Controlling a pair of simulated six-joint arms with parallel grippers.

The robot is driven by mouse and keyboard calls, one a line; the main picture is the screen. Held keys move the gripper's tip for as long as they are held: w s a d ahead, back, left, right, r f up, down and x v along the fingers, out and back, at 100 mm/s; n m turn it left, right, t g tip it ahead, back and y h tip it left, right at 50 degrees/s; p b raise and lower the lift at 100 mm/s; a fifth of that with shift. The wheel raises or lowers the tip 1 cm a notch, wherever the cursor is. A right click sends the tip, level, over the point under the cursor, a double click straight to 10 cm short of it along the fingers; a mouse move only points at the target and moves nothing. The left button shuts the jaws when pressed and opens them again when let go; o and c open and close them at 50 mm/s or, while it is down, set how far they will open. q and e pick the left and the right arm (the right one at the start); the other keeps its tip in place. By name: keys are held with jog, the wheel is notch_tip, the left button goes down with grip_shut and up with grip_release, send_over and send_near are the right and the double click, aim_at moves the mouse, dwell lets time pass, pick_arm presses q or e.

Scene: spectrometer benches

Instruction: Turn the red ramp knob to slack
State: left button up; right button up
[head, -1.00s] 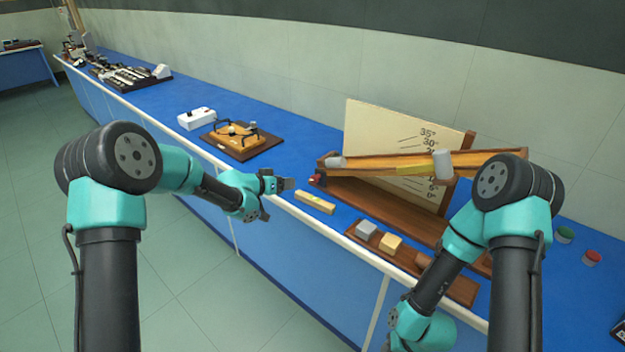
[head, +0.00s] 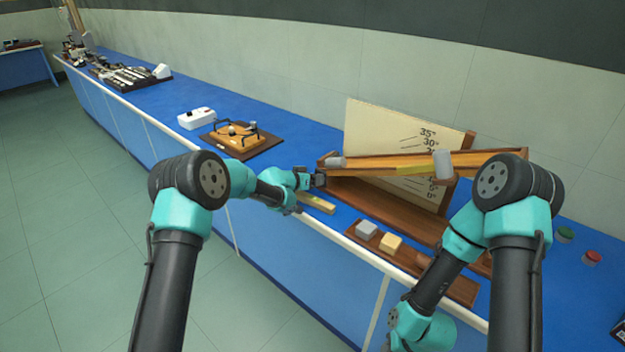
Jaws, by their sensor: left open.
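The wooden ramp (head: 385,163) stands tilted on its base, in front of a cream angle board (head: 385,125) with degree marks. My left gripper (head: 322,180) is open at the ramp's lower left end. It covers the place of the red ramp knob, so the knob is hidden and I cannot tell whether the fingers are around it or touching it. My right arm reaches down in front of the bench on the right; its gripper does not show.
A wooden tray (head: 460,289) with a grey block (head: 366,229) and a tan block (head: 390,242) lies at the front edge. A small level bar (head: 318,204) lies under my left gripper. Green (head: 565,235) and red (head: 592,257) round pieces are at right.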

pick_arm(q)
jog(key=c, duration=0.9)
jog(key=shift+n+h, duration=0.3)
jog(key=shift+n, duration=0.3)
jog(key=o, duration=0.9)
